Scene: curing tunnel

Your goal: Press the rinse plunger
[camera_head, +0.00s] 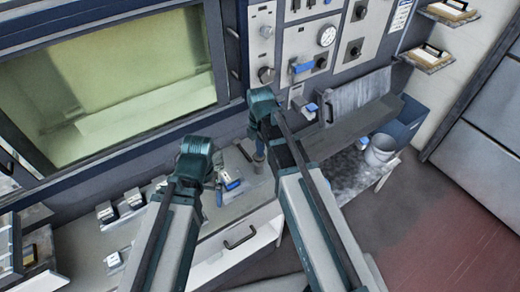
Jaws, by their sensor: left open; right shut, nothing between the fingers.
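The rinse plunger cannot be told for certain. Two candidates are a blue lever-like part (303,68) on the grey control panel and a smaller blue-topped fitting (311,107) below it. My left gripper (219,194) hangs over the bench at the middle, small and partly hidden by its wrist; it is open. My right gripper (259,160) points down over the bench, left of and below both blue parts and apart from them. It is shut with nothing in it.
A blue-and-white device (230,181) lies on the bench between the grippers. Several small boxes stand at the bench's left. The panel carries a gauge (326,36) and knobs. A grey bucket (381,150) stands at right. A large window (120,80) fills the upper left.

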